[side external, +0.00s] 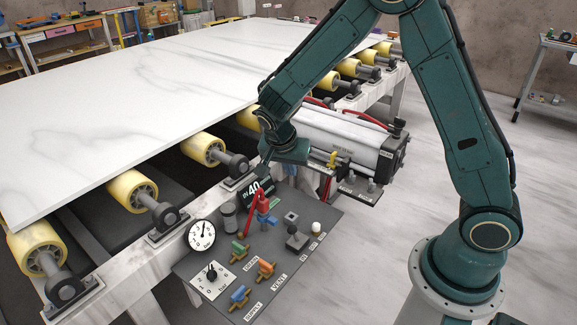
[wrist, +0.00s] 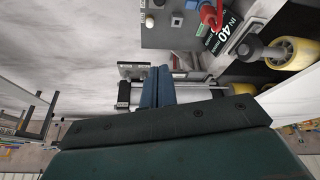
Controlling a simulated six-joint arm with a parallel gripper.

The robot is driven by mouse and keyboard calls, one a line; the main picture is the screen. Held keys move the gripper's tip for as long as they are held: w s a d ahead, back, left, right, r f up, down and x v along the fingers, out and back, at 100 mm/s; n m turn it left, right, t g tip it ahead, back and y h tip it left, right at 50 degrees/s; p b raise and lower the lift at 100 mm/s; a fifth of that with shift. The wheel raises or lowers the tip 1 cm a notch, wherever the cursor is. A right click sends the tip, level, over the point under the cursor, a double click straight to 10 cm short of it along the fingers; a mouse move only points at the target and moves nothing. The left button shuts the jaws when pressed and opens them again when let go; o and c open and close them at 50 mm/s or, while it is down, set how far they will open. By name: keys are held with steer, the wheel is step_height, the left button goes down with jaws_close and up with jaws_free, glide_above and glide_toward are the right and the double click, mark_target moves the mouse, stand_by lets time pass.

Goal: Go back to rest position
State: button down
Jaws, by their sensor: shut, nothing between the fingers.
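My gripper (side external: 262,170) is shut and empty in the side view. It hangs above the back of the grey control panel (side external: 190,268), close to a small sign marked 40 (side external: 254,189). In the wrist view my gripper's two blue fingers (wrist: 157,86) lie against each other with nothing between them. A red-handled valve (side external: 262,203) stands on the panel just below the gripper in the side view. I cannot tell exactly how far apart they are. The red part also shows at the top of the wrist view (wrist: 209,13).
A large white stone slab (side external: 150,90) lies on yellow rollers (side external: 132,190) to the left. A grey cylinder (side external: 340,140) is beside my gripper on the right. The panel carries a gauge (side external: 201,235), a dial (side external: 212,275) and coloured valves (side external: 265,269). Open floor lies at right.

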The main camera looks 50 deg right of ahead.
steer(key=s+a+r+n+t+y, duration=0.1)
steer(key=s+r+n, duration=0.2)
steer(key=s+r, duration=0.35)
steer(key=s+a+r+n+t+y, duration=0.1)
steer(key=s+r+n+y, duration=0.2)
steer(key=r, duration=0.6)
steer(key=s+a+r+n+t, duration=0.1)
steer(key=s+r+n, duration=0.1)
steer(key=s+n, duration=0.2)
steer(key=s+a+r+n+t, duration=0.1)
steer(key=s+n, duration=0.3)
steer(key=s, duration=0.6)
steer(key=shift+s+a+r+t+y, duration=0.15)
steer(key=shift+s+r+t+y, duration=0.15)
steer(key=shift+r, duration=0.45)
steer(key=c, duration=2.1)
jaws_free()
steer(key=shift+w, duration=0.1)
stand_by(0.5)
